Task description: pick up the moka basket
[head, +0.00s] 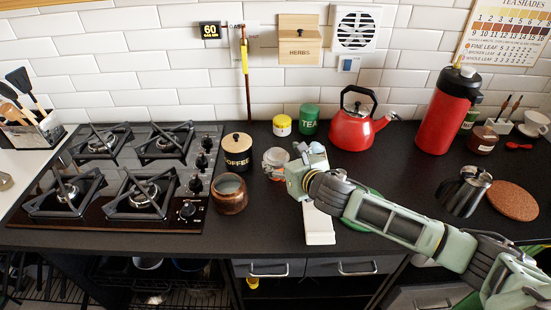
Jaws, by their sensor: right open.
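I cannot make out the moka basket; it may be hidden by my right gripper and forearm or too small to tell. My right gripper (297,175) is over the upper part of a narrow white board (319,228) on the black counter, with the arm coming in from the lower right. Its fingers are small and partly hidden in this view, and it is open. A small glass jar (274,160) stands just left of the gripper. A silver metal pot (466,192) with a black handle stands at the right. My left gripper is not in view.
A copper pot (230,194) and a coffee tin (237,153) stand between the gripper and the gas hob (100,237). A red kettle (352,130) and a green tea tin (309,120) stand behind. A cork mat (512,201) lies right. The front counter left of the board is clear.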

